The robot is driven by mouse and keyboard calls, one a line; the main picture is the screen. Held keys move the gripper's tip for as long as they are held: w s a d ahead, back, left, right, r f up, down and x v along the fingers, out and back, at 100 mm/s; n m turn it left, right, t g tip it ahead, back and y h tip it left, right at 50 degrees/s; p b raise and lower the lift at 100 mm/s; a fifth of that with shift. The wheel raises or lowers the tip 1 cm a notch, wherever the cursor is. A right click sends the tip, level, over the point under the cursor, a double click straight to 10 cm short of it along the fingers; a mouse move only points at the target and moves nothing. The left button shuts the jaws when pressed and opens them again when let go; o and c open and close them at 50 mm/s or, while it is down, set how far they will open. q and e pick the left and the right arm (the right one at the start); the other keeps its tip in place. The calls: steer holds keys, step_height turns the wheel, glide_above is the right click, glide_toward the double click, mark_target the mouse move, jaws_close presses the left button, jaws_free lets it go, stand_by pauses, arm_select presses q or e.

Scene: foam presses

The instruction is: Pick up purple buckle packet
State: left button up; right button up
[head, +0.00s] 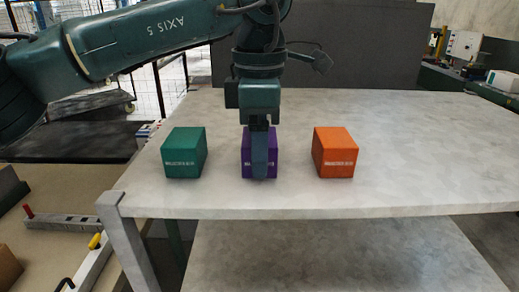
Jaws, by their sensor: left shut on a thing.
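The purple buckle packet (247,157) is a purple box with white print, in the middle of a row of three boxes on the pale table. My left gripper (259,168) points down over it and is shut on it. The gripper's fingers hide the middle of the packet's front face. The packet looks upright, and I cannot tell whether it is lifted off the table. My right gripper is not in view.
A green box (184,155) stands to the left of the purple packet and an orange box (335,155) to its right, both with gaps between. The pale table (430,150) is clear on the right. A dark panel (370,50) rises behind the table.

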arm_select(q)
steer(key=shift+c, duration=0.7)
steer(key=shift+r, duration=0.15)
